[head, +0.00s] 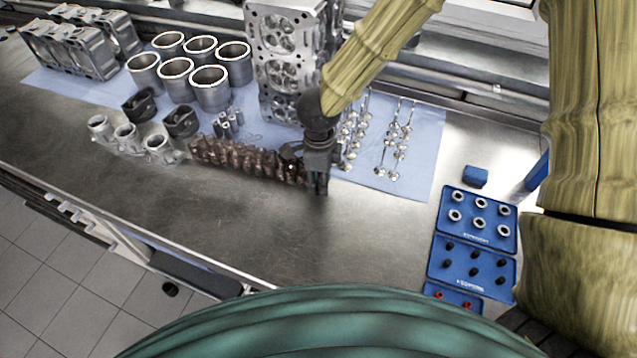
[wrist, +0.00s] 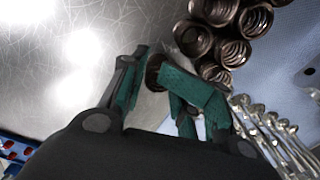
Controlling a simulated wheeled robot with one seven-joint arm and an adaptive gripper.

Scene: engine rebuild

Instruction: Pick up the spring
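Several copper-brown coil springs stand in a close cluster (head: 245,160) on the bench, at the front edge of the blue cloth. In the wrist view the cluster (wrist: 220,30) is at the top, right of centre. One spring (wrist: 153,73) at the near end shows in the gap between my fingers, partly hidden behind the right finger. My gripper (head: 318,188) is low over the bench at the right end of the row. In the wrist view its teal-padded fingers (wrist: 150,78) stand apart, with a narrow gap visible beside the spring. Firm contact with it does not show.
A cylinder head (head: 283,50) stands behind my gripper, and valves (head: 390,140) lie to the right. Pistons (head: 130,135) and cylinder liners (head: 190,70) are left. Blue trays (head: 470,235) of small parts sit far right. The front of the bench (head: 230,225) is clear.

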